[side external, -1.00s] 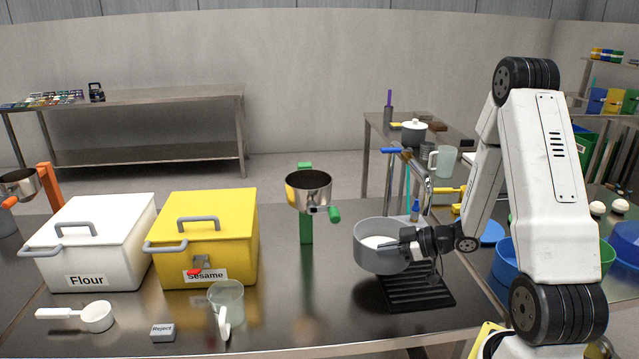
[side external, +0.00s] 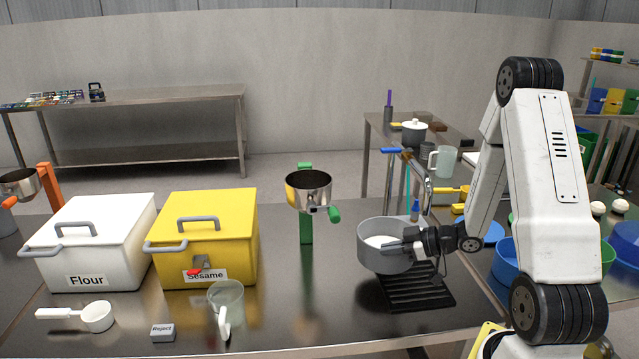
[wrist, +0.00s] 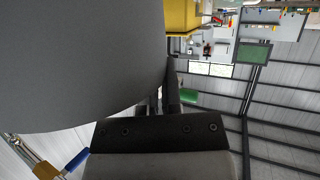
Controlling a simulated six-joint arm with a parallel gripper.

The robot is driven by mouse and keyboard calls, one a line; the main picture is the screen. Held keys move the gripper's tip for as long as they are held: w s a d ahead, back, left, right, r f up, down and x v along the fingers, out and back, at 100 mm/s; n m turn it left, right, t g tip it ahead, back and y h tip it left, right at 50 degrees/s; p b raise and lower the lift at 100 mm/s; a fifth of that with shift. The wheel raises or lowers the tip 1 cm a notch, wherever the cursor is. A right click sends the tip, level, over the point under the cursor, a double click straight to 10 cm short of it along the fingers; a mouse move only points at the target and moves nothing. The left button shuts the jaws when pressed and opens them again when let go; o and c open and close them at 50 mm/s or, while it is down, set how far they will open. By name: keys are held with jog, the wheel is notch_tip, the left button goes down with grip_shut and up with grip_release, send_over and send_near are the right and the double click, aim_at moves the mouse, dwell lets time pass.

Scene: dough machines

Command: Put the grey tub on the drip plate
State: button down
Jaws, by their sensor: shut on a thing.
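The grey tub (side external: 385,257) is held upright by its right-hand rim, with white contents showing inside. My gripper (side external: 412,243) is shut on the tub's wall. The black ribbed drip plate (side external: 425,292) lies on the metal table, below and to the right of the tub. The tub covers the plate's upper left part in the side view, and I cannot tell how large the gap between them is. In the wrist view the tub (wrist: 75,60) fills the upper left, close to my gripper (wrist: 165,95). The drip plate does not show there.
A green stand with a steel pot (side external: 309,190) is left of the tub. The yellow Sesame bin (side external: 225,230) and white Flour bin (side external: 90,240) stand farther left. A clear jug (side external: 226,300), a white scoop (side external: 95,316) and the Reject block (side external: 163,332) are in front. Blue bowls lie right.

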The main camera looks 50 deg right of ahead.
aim_at(360, 233)
jog(key=shift+w+d+r+m+t+h, duration=0.15)
jog(key=shift+w+d+r+m+h, duration=0.15)
jog(key=shift+w+m+h, duration=0.35)
jog(key=shift+w+d+r+m+t+h, duration=0.1)
jog(key=shift+w+d+r+m+h, duration=0.1)
jog(key=shift+w+d+m+h, duration=0.45)
jog(key=shift+w+d+r+m+t+h, duration=0.2)
jog(key=shift+w+h, duration=0.3)
jog(key=shift+w, duration=0.4)
jog(key=shift+w+d+r+m+h, duration=0.3)
jog(key=shift+w+d+m+h, duration=0.25)
jog(key=shift+m+h, duration=0.3)
jog(key=shift+w+d+r+m+h, duration=0.3)
jog(key=shift+w+m+h, duration=0.35)
jog(key=shift+h, duration=0.3)
jog(key=shift+s+a+f+m+g+h, duration=0.1)
jog(key=shift+s+m+g+h, duration=0.7)
jog(key=shift+m+g+h, duration=1)
jog(key=shift+s+d+f+m+g+h, duration=0.1)
jog(key=shift+s+m+g+h, duration=0.9)
jog(key=shift+m+h, duration=0.8)
jog(key=shift+s+a+m+g+h, duration=0.1)
jog(key=shift+s+m+g+h, duration=0.55)
jog(key=shift+m+g+h, duration=1.25)
jog(key=shift+m+t+y, duration=0.25)
jog(key=shift+m+y, duration=0.05)
jog(key=shift+y, duration=0.2)
jog(key=shift+f, duration=0.1)
jog(key=shift+f, duration=2.15)
jog(key=shift+f, duration=0.1)
